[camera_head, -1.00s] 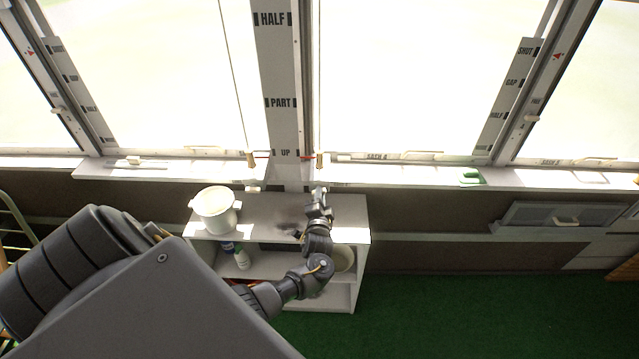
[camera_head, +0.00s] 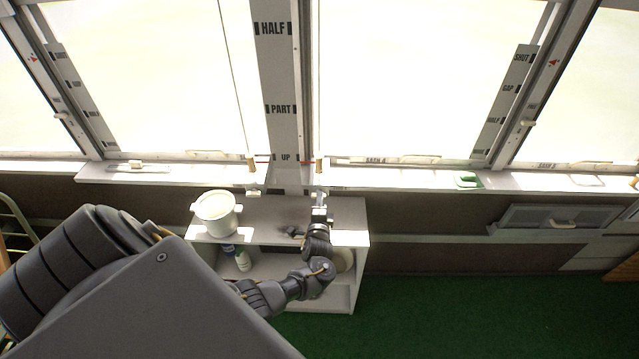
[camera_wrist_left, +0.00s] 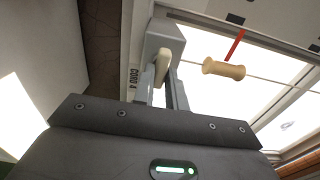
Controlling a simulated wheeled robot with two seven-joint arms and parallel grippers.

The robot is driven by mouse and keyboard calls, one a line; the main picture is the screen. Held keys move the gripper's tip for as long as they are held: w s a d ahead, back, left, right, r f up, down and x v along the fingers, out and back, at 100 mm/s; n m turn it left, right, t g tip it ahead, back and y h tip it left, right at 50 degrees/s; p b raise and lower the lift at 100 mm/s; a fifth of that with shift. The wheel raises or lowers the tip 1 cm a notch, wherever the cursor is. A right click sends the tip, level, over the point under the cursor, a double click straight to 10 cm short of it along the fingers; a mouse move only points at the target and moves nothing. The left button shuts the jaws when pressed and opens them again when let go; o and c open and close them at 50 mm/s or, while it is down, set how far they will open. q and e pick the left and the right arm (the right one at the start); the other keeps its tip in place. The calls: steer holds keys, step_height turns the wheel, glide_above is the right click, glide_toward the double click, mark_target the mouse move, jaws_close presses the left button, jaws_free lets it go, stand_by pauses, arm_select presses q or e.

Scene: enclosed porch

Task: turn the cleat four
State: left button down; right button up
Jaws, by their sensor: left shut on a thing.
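Cleat four is a small cream lever (camera_wrist_left: 162,66) under the sill, beside a label reading CORD 4 (camera_wrist_left: 133,82) in the left wrist view. My left gripper (camera_wrist_left: 165,88) is shut on it, with the lever between its fingers. In the head view my left gripper (camera_head: 320,196) reaches up to the sill's underside, right of the centre post, and hides most of the cleat. A wooden cord handle (camera_head: 319,166) on a red cord hangs just above; the handle also shows in the left wrist view (camera_wrist_left: 223,69), apart from the gripper. My right gripper is not in view.
A second cream cleat (camera_head: 254,192) and cord handle (camera_head: 251,164) are left of the post. A low white shelf (camera_head: 348,211) stands below my gripper, with a white pot (camera_head: 217,212) on its left. A green object (camera_head: 468,181) lies on the right sill. Green floor (camera_head: 450,310) is clear at right.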

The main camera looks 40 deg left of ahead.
arm_select(q)
steer(key=c, duration=1.4)
jaws_free()
steer(key=shift+c, duration=0.2)
steer(key=b+v, duration=0.1)
steer(key=v, duration=0.9)
steer(key=shift+s+d, duration=0.3)
